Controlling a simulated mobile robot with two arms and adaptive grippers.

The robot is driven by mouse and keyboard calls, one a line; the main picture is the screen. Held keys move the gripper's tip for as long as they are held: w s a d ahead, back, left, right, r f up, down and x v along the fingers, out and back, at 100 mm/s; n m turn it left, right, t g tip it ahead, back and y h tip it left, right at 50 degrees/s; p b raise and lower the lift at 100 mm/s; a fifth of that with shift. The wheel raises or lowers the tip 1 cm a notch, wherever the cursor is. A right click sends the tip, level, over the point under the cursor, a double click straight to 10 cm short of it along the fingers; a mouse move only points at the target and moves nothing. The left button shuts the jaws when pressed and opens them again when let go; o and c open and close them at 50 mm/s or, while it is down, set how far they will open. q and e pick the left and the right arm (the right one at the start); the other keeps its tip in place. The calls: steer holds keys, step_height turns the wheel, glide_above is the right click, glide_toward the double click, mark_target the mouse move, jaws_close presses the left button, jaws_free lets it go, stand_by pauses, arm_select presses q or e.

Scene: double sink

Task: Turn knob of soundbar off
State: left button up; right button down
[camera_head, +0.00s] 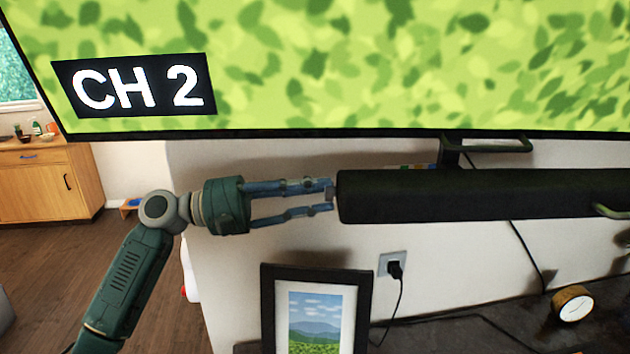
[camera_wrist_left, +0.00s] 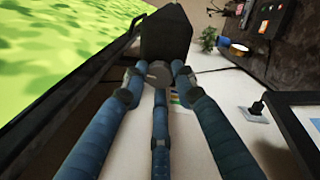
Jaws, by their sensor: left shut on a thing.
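The soundbar (camera_head: 480,195) is a long black bar below the television. Its left end faces my left gripper (camera_head: 329,192), which comes in level from the left. In the left wrist view the end of the soundbar (camera_wrist_left: 166,35) shows ahead, with a round grey knob (camera_wrist_left: 159,71) on it. The fingertips of my left gripper (camera_wrist_left: 157,85) are shut on the knob from both sides. The fingers hide most of the knob in the head view. My right gripper is not in view.
The television (camera_head: 350,70) showing "CH 2" hangs just above my left gripper. A framed picture (camera_head: 316,312) stands below it. A plugged-in wall socket (camera_head: 393,265) and a small round clock (camera_head: 572,303) are lower right. A wooden cabinet (camera_head: 45,182) stands far left.

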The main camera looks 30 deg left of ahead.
arm_select(q)
steer(key=shift+r+n+p, duration=0.1)
steer(key=shift+n+p, duration=0.45)
steer(key=shift+n, duration=0.25)
steer(key=o, duration=1.1)
steer(key=shift+o, duration=0.3)
steer(key=shift+w+a+f, duration=0.1)
steer(key=shift+f, duration=0.1)
steer(key=v, duration=1.2)
steer(key=shift+r, duration=0.1)
